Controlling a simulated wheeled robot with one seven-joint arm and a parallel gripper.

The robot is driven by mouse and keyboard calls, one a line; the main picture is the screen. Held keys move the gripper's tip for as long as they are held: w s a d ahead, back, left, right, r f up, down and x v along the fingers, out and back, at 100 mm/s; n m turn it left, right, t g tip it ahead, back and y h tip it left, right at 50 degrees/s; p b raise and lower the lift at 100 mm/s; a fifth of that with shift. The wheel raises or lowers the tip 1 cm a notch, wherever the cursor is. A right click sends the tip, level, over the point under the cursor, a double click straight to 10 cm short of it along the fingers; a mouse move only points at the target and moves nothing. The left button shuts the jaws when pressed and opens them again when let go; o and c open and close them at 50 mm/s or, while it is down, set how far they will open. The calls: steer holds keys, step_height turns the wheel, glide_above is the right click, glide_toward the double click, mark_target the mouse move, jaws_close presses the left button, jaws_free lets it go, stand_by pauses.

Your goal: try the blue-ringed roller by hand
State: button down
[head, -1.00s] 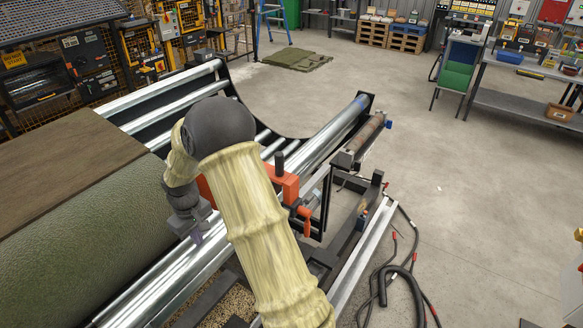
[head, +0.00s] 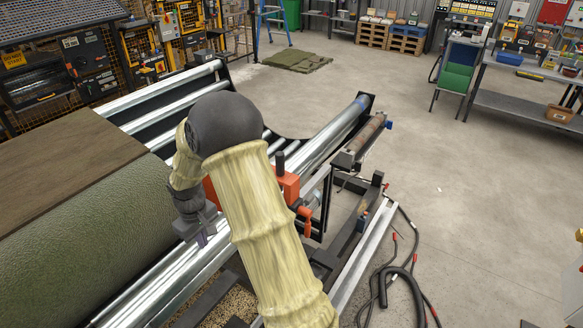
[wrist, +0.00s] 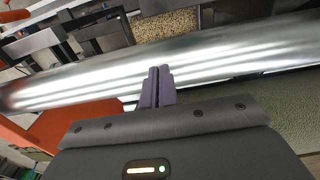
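The blue-ringed roller (head: 344,118) is a shiny metal roller with a blue band near its far upper-right end. Its length runs down-left behind my arm. My gripper (head: 202,241) points down over the shiny rollers at the near left. In the wrist view, its purple fingers (wrist: 158,82) are together with nothing between them. Their tips overlap the lower edge of a shiny metal roller (wrist: 220,52). I cannot tell whether they touch it, nor is a blue ring visible there. My arm hides the middle of the rollers in the head view.
A large green turf roll (head: 90,240) lies left of my gripper. An orange block with a handle (head: 288,186) is close to the right of my arm. Black hoses (head: 402,285) lie on the floor at right. Open concrete floor (head: 440,170) lies beyond.

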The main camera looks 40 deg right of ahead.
steer(key=shift+s+d+f+g, duration=0.15)
steer(key=shift+s+f, duration=0.1)
steer(key=shift+s, duration=0.2)
steer(key=shift+s+d+f+g, duration=0.15)
steer(key=shift+s+f, duration=0.1)
steer(key=shift+s, duration=0.2)
steer(key=shift+w+a+r+p, duration=0.1)
steer(key=shift+w+r+p, duration=0.1)
steer(key=shift+r+p, duration=0.25)
steer(key=shift+w+r+p, duration=0.15)
steer(key=shift+r+p, duration=0.2)
steer(key=shift+r, duration=0.2)
steer(key=shift+r+p, duration=0.8)
steer(key=shift+r, duration=0.35)
steer(key=s+r+m+t+b, duration=0.1)
steer(key=s+b, duration=0.2)
steer(key=s, duration=0.6)
steer(key=s+a+m+t+b, duration=0.1)
steer(key=s+b, duration=0.3)
steer(key=s, duration=0.5)
steer(key=shift+r+m+t, duration=0.35)
steer(key=shift+m+t, duration=0.05)
steer(key=shift+m, duration=0.4)
